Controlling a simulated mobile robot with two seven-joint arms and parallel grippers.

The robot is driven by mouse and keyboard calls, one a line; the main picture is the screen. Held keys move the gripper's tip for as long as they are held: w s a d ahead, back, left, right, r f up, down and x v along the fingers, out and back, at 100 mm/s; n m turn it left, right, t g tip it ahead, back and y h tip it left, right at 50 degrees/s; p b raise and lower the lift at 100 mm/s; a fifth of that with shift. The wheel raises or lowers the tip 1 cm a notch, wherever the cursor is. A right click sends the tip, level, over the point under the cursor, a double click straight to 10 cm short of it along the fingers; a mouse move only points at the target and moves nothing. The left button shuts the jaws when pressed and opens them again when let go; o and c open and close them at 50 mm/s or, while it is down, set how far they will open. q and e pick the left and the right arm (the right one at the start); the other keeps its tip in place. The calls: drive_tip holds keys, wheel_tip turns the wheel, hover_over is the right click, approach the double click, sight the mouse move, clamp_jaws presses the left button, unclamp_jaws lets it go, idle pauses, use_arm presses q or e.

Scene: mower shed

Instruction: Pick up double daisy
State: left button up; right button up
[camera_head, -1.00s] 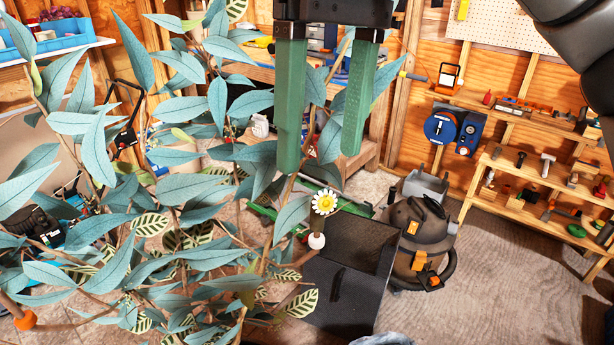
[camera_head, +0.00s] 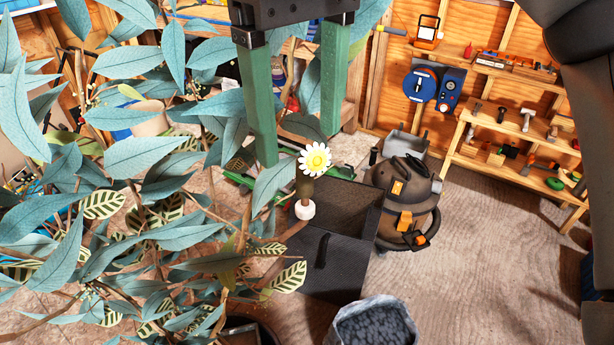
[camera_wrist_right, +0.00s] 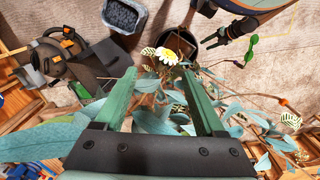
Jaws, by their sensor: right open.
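The double daisy (camera_head: 315,159) is a white flower with a yellow centre. It tops a short brown stem with a whitish knob at its base, among the blue-green leaves. My right gripper (camera_head: 298,146) hangs from above with its two green fingers apart.
Leafy branches (camera_head: 150,160) crowd the left side and reach behind the fingers. A dark box (camera_head: 335,265) stands below the daisy, with a brown shop vacuum (camera_head: 408,200) beside it. A grey bucket (camera_head: 373,325) is at the front. The floor at right is clear.

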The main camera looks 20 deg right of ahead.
sight(306, 157)
drive_tip(key=f, duration=0.2)
drive_tip(key=f+b, duration=0.1)
drive_tip(key=f, duration=0.1)
drive_tip(key=shift+s+d, duration=0.15)
drive_tip(key=shift+s, duration=0.05)
drive_tip(key=shift+r, duration=0.1)
clamp_jaws()
idle(0.4)
